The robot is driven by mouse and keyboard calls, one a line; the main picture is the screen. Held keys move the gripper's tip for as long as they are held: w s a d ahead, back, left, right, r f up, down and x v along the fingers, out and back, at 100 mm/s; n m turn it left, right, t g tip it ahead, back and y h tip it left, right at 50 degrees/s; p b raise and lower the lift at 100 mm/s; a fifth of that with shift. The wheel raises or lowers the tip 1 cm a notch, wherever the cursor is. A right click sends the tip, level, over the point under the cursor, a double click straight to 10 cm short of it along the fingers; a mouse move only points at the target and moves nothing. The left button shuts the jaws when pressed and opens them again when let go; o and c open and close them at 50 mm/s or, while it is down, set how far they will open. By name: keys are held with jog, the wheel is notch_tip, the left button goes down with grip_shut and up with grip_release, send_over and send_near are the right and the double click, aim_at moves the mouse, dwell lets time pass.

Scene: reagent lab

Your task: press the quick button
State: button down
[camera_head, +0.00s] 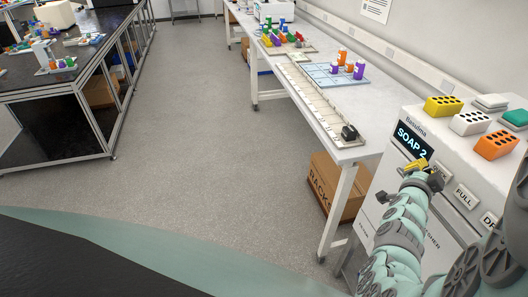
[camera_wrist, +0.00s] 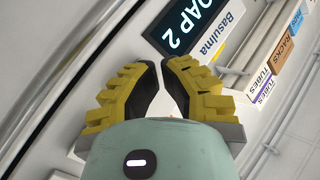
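The washer (camera_head: 408,118) stands at the right, with a display (camera_head: 413,138) reading SOAP 2 and a slanted row of pale buttons on its front. The quick button (camera_head: 443,171) is the nearest of the row to the display; my gripper largely hides it, and only part of its label shows. My gripper (camera_head: 418,165) is at the button in the head view; I cannot tell whether it touches. In the wrist view its yellow fingers (camera_wrist: 160,66) converge with tips almost together and nothing between them. The display (camera_wrist: 187,24) lies beyond the tips; the button is not clearly visible there.
The FULL button (camera_head: 466,196) and another partly hidden button (camera_head: 489,220) are beside the quick one. Yellow (camera_head: 443,106), white and orange racks stand on the washer top. A white bench (camera_head: 346,105) holds a blue-marked tray. A cardboard box (camera_head: 335,187) sits below. Open floor lies left.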

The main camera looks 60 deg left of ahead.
jog(key=c, duration=1.7)
grip_release()
jog(key=shift+w, duration=0.15)
grip_shut()
jog(key=shift+w, duration=0.1)
jog(key=shift+w+d+b, duration=0.2)
jog(key=shift+w+b, duration=0.1)
jog(key=shift+b, duration=0.1)
jog(key=shift+w+d+b, duration=0.1)
jog(key=shift+w+b, duration=0.25)
jog(key=shift+b, duration=0.05)
jog(key=shift+s+a+r+p, duration=0.1)
jog(key=shift+s+a+p, duration=0.2)
jog(key=shift+s, duration=0.5)
